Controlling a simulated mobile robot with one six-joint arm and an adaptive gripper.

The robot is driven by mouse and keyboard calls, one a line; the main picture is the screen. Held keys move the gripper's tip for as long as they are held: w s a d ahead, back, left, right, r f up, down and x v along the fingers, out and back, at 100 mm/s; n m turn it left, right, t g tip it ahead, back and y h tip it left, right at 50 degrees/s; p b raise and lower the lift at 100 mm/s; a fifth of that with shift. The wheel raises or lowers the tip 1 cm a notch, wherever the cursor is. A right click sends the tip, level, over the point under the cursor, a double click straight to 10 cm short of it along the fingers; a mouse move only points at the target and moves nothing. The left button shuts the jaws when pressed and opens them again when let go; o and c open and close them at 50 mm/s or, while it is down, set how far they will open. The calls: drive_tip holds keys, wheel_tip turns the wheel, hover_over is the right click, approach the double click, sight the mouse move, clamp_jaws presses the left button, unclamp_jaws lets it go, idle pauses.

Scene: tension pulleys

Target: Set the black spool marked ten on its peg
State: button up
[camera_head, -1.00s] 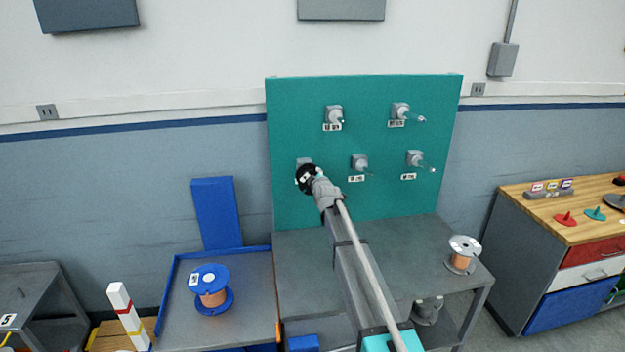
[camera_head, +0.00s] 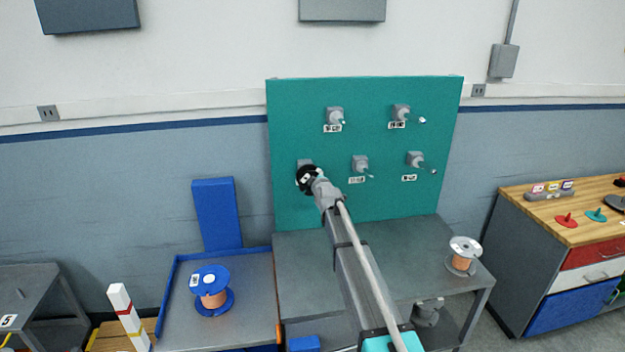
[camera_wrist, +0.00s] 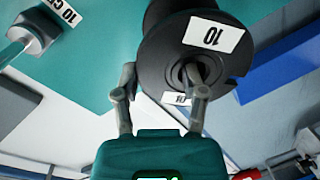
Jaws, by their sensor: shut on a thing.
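The black spool (camera_head: 303,187) is at the lower-left mount (camera_head: 303,162) of the teal peg board (camera_head: 400,203). It covers that mount's peg, so I cannot tell whether the peg is in its bore. In the wrist view the black spool (camera_wrist: 160,62) shows its round flange with white labels marked 10. My gripper (camera_wrist: 163,85) is shut on the spool. One finger lies over the flange near the central hole and the other is at the flange's outer edge. In the head view my gripper (camera_head: 315,181) reaches the spool from the front right.
Several other pegs stand bare on the board, including the lower-middle one (camera_head: 361,164) and upper-left one (camera_head: 335,116). A blue spool (camera_head: 211,275) with copper wire stands on the left tray. A white-flanged spool (camera_head: 464,245) stands on the grey table (camera_head: 420,270). A wooden-topped cabinet (camera_head: 540,213) is at right.

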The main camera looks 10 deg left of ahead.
drive_tip(key=shift+x, duration=1.15)
drive_tip(key=shift+w+r, duration=0.15)
drive_tip(key=shift+w, duration=0.05)
idle(0.5)
drive_tip(key=shift+s+d, duration=0.1)
drive_tip(key=shift+s, duration=0.4)
idle(0.7)
drive_tip(key=shift+w, duration=0.35)
idle(4.0)
drive_tip(key=shift+s, duration=0.2)
idle(0.4)
